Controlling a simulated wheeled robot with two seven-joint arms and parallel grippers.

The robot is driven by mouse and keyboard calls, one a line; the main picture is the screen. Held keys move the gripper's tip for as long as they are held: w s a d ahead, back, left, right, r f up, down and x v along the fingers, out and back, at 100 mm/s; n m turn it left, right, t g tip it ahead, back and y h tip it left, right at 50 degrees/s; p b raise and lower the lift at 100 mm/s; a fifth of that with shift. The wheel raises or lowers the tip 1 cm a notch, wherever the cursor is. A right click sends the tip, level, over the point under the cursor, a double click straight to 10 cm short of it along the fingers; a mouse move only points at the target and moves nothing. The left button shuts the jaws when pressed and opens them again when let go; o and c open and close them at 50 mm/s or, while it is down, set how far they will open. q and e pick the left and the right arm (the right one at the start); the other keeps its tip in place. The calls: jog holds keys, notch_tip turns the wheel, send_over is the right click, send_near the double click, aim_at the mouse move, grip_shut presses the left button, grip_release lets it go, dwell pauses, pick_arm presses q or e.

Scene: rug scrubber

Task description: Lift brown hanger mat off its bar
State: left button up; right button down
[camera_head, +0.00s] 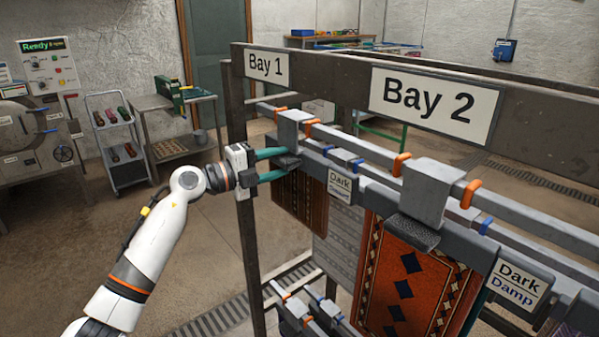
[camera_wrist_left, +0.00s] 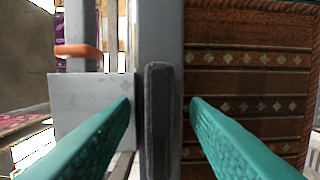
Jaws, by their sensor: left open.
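The brown patterned mat (camera_head: 300,203) hangs under the Bay 1 end of the rack, its upper part partly covered by my gripper and the hanger. In the left wrist view the brown mat (camera_wrist_left: 250,75), with rows of pale diamonds, fills the right side. Its grey hanger block (camera_head: 289,128) sits on the bar with a dark grip (camera_head: 286,161) sticking out. My left gripper (camera_head: 288,160) is open, its teal fingers at either side of that dark grip. In the left wrist view the grip (camera_wrist_left: 158,120) stands between the fingers, with gaps showing on both sides. My right gripper is out of view.
A red-brown mat with blue diamonds (camera_head: 407,280) hangs nearer, under the Bay 2 sign (camera_head: 434,103). Orange clips (camera_head: 401,164) and grey bars run along the rack. A rack post (camera_head: 247,240) stands just below my left gripper. Open floor lies left.

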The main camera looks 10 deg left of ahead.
pick_arm(q)
grip_shut()
jog(key=shift+r, duration=0.1)
jog(key=shift+r, duration=0.1)
